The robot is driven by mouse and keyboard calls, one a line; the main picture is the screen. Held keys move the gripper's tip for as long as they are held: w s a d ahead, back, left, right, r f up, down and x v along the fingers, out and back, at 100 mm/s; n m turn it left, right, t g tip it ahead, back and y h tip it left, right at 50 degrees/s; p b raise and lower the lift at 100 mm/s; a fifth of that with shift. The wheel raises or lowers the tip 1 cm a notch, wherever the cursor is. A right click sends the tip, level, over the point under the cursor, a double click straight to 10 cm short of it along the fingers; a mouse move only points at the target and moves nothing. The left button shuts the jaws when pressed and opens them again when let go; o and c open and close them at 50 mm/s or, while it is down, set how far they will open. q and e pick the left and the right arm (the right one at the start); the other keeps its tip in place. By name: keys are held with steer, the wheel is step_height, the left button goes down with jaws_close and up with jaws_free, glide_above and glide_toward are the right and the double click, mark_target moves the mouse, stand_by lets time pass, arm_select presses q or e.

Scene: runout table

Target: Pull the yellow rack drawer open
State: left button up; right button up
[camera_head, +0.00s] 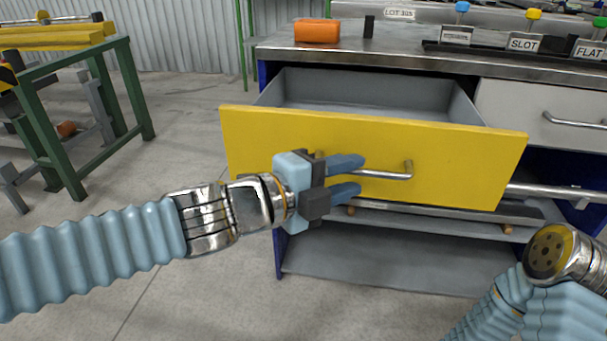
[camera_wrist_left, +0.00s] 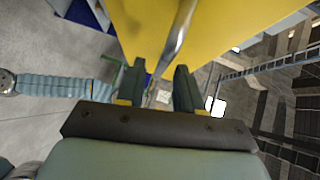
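The yellow rack drawer (camera_head: 450,155) stands well out of the bench, and its grey inside shows empty. Its metal bar handle (camera_head: 385,174) runs across the front. My left gripper (camera_head: 354,177) is at the left part of the handle, its two blue fingers apart, one above and one below the bar. In the left wrist view the handle (camera_wrist_left: 178,45) passes between the separated fingers (camera_wrist_left: 160,88); I see no firm contact on both sides. My right arm (camera_head: 560,255) shows at the lower right, but its gripper fingers are not visible.
On the bench top (camera_head: 385,48) lie an orange block (camera_head: 317,31) and a small black block (camera_head: 369,26). A white drawer (camera_head: 545,115) is beside the yellow one, with an open shelf (camera_head: 380,262) below. A green-legged stand (camera_head: 75,110) is at left. The floor between is clear.

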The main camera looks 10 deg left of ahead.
arm_select(q)
steer(key=p+v, duration=0.3)
steer(key=v, duration=0.7)
steer(key=shift+s, duration=0.2)
arm_select(e)
steer(key=shift+s+a+r, duration=0.1)
steer(key=shift+a+r, duration=0.1)
steer(key=shift+r, duration=0.5)
steer(key=shift+s+a+r, duration=0.1)
steer(key=shift+a+r, duration=0.15)
steer(key=shift+r, duration=0.45)
steer(key=shift+s+a+r, duration=0.1)
steer(key=shift+a+r, duration=0.1)
steer(key=shift+r, duration=0.5)
arm_select(q)
steer(key=shift+a, duration=0.15)
